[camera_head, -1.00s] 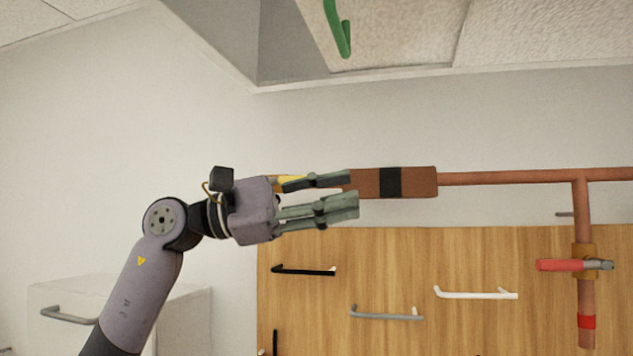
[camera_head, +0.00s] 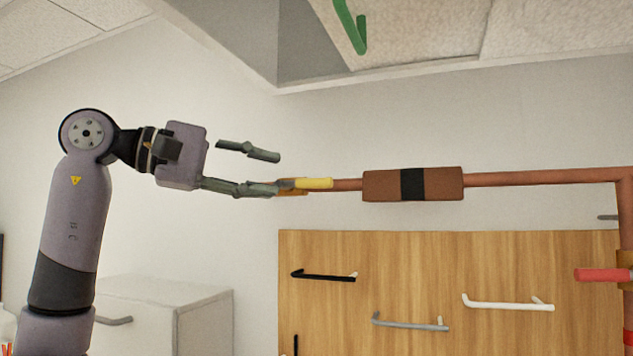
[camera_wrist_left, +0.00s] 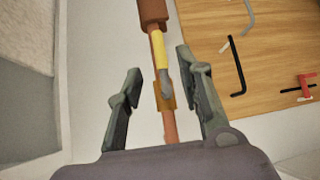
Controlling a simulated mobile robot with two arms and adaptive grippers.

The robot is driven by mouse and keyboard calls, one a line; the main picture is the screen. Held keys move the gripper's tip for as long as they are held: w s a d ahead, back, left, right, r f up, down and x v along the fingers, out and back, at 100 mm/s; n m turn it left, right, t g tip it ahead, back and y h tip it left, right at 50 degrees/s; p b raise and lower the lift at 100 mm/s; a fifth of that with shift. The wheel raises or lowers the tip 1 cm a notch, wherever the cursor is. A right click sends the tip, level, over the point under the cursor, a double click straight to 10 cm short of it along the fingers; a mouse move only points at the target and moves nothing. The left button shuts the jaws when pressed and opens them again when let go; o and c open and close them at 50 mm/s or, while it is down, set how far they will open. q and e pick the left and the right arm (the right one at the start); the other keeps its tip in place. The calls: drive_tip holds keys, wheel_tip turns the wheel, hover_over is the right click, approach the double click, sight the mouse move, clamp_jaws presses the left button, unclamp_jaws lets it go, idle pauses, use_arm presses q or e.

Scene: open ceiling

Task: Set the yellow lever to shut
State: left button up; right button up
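The yellow lever (camera_head: 314,183) lies along the copper pipe (camera_head: 348,185), pointing right in the head view. Its grey hub and brass valve body (camera_head: 293,191) are partly behind my lower finger. In the left wrist view the yellow lever (camera_wrist_left: 160,50) runs along the pipe above the brass valve body (camera_wrist_left: 166,96). My left gripper (camera_head: 270,173) is open, just left of the lever in the head view. In the wrist view its fingers stand apart on either side of the pipe and valve, with no clear grip on the lever. My right gripper is out of view.
A brown block with a black band (camera_head: 413,184) sits on the pipe to the right. A red lever (camera_head: 602,275) is at the far right. A wooden panel with several handles (camera_head: 400,255) is below. A green handle (camera_head: 352,28) hangs above, and a white cabinet (camera_head: 150,300) stands lower left.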

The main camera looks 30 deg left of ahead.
sight(310, 182)
use_arm(q)
drive_tip(key=p+x, duration=0.1)
drive_tip(key=x, duration=0.8)
drive_tip(key=shift+w+d, duration=0.1)
drive_tip(key=shift+c, duration=0.4)
clamp_jaws()
